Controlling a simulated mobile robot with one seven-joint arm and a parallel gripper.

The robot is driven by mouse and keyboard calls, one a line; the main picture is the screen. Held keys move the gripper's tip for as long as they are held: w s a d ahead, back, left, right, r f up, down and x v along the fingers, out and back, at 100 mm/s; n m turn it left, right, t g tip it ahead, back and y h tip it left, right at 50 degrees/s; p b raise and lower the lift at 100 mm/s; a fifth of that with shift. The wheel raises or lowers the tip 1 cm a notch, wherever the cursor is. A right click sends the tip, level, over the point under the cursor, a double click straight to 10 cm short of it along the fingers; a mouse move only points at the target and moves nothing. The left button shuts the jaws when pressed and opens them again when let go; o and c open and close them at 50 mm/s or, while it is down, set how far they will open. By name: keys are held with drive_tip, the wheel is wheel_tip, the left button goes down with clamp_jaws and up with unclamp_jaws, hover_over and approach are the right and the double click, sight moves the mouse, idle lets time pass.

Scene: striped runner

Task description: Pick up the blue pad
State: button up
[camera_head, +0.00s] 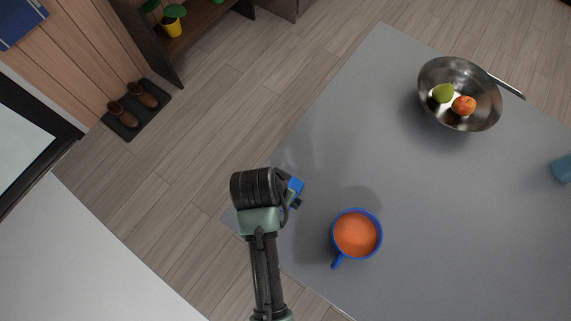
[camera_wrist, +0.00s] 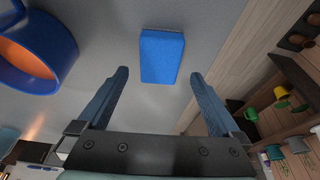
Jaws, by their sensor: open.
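The blue pad (camera_wrist: 162,56) is a small blue block lying on the grey table (camera_wrist: 210,20). In the wrist view it sits ahead of my fingertips, centred roughly between them. In the head view a small part of the blue pad (camera_head: 296,185) shows, and my arm hides the rest. My gripper (camera_wrist: 160,75) is open and empty, with its two fingers apart. In the head view my gripper (camera_head: 292,200) is over the left part of the table, mostly hidden by my wrist.
A blue mug (camera_head: 337,263) with orange contents stands right of my gripper; it also shows at left in the wrist view (camera_wrist: 45,87). A metal bowl (camera_head: 483,112) holding a pear (camera_head: 443,93) and a red-orange fruit (camera_head: 463,105) stands farther back. A blue object (camera_head: 563,168) is at the right edge.

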drive_tip(key=shift+p+x, duration=0.45)
drive_tip(key=shift+x, duration=1.85)
drive_tip(key=shift+s, duration=0.15)
drive_tip(key=c, duration=1.3)
drive_tip(key=shift+o, duration=0.2)
wheel_tip(320, 180, up, 10)
drive_tip(key=b, duration=0.1)
